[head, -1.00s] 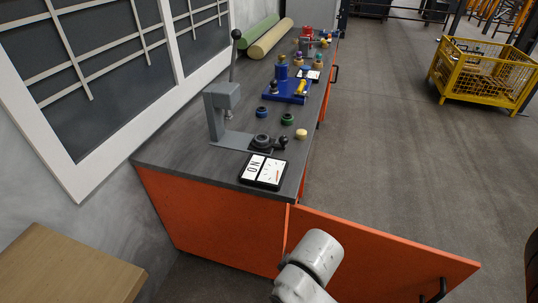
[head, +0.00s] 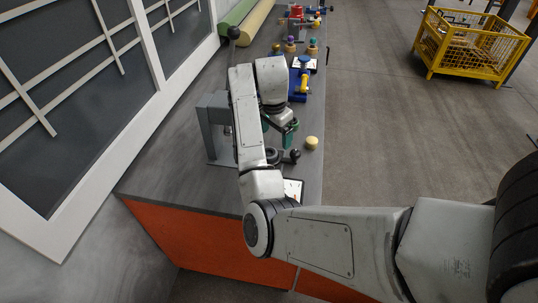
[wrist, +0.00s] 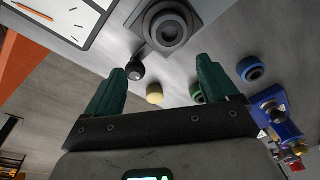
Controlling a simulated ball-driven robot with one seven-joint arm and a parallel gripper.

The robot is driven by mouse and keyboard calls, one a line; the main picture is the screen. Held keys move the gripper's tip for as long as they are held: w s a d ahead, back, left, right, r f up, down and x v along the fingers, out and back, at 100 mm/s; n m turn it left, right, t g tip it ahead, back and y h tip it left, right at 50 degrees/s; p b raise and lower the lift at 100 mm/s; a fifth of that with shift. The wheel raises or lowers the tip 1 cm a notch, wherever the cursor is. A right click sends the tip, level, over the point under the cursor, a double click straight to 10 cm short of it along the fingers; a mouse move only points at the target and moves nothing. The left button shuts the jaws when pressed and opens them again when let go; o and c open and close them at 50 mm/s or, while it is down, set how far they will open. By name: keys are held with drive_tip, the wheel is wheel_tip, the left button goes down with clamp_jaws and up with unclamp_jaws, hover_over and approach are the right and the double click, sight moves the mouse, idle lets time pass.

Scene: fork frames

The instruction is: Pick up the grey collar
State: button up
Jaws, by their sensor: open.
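A round grey collar (wrist: 171,28) with concentric rings sits on a square grey block at the top middle of the wrist view. A lever with a black ball knob (wrist: 135,70) sticks out beside it. In the head view my arm and gripper largely hide the collar, and I cannot make it out clearly there. My gripper (wrist: 160,64) has green fingers spread apart with nothing between them. In the head view the gripper (head: 279,132) is over the bench beside the grey press (head: 213,125). The collar lies beyond the fingertips, not between them.
A blue fixture (wrist: 277,117) stands at right. A white panel with a dial (wrist: 62,18) is at upper left. A yellow mesh crate (head: 470,47) stands on the floor.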

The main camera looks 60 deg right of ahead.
drive_tip(key=f+m, duration=0.1)
drive_tip(key=w+f+m+y, duration=0.1)
drive_tip(key=m, duration=0.1)
drive_tip(key=shift+w+d+y, duration=0.3)
drive_tip(key=shift+d, duration=0.05)
drive_tip(key=shift+w+f+p, duration=0.2)
drive_tip(key=shift+f+p, duration=0.25)
drive_tip(key=shift+f, duration=2.75)
drive_tip(key=c, duration=1.4)
drive_tip(key=shift+o, duration=0.2)
drive_tip(key=shift+r, duration=0.15)
